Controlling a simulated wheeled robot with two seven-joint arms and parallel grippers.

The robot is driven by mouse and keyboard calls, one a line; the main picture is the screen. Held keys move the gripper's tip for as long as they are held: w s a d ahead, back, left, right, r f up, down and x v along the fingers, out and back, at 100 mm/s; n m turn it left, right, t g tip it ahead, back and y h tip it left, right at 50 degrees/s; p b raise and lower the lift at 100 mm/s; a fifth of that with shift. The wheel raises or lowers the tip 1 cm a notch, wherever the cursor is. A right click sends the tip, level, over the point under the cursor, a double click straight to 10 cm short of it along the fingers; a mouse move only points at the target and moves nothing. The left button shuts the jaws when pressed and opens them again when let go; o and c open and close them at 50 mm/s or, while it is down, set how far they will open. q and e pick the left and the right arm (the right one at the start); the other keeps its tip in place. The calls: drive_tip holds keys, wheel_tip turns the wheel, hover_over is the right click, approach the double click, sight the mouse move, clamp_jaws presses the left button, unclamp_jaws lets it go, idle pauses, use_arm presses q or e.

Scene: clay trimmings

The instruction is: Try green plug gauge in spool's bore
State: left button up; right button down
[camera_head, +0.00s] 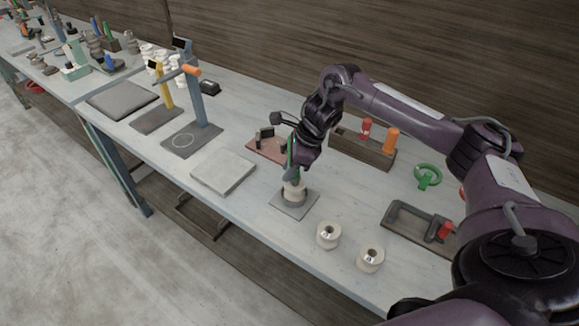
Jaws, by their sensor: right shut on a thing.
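My right gripper (294,172) points down just above a pale spool (294,190), which stands in a dark round holder on a grey square plate (289,206). The gripper is shut on the green plug gauge (290,151), of which only a thin green strip shows beside the fingers. The gauge's lower end and the spool's bore are hidden, so I cannot tell whether the gauge is in the bore. My left gripper is not in view.
Two pale spools (328,234) (370,259) stand near the front edge. A wooden block (345,145) holds red and orange handled pieces. A green ring-shaped piece (428,176) and a grey clamp-like frame (408,222) lie right. A pale slab (223,171) lies left.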

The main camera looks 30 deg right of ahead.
drive_tip(key=shift+f+b, duration=0.85)
drive_tip(key=shift+f, duration=0.2)
drive_tip(key=shift+s+f, duration=0.2)
drive_tip(key=shift+f, duration=0.05)
idle(1.0)
drive_tip(key=shift+r, duration=0.1)
drive_tip(key=shift+w+r+p, duration=0.2)
drive_tip(key=shift+r+p, duration=0.1)
drive_tip(key=shift+r, duration=0.35)
drive_tip(key=shift+r+p, duration=2.2)
drive_tip(key=shift+r, duration=1.4)
drive_tip(key=shift+f, duration=0.1)
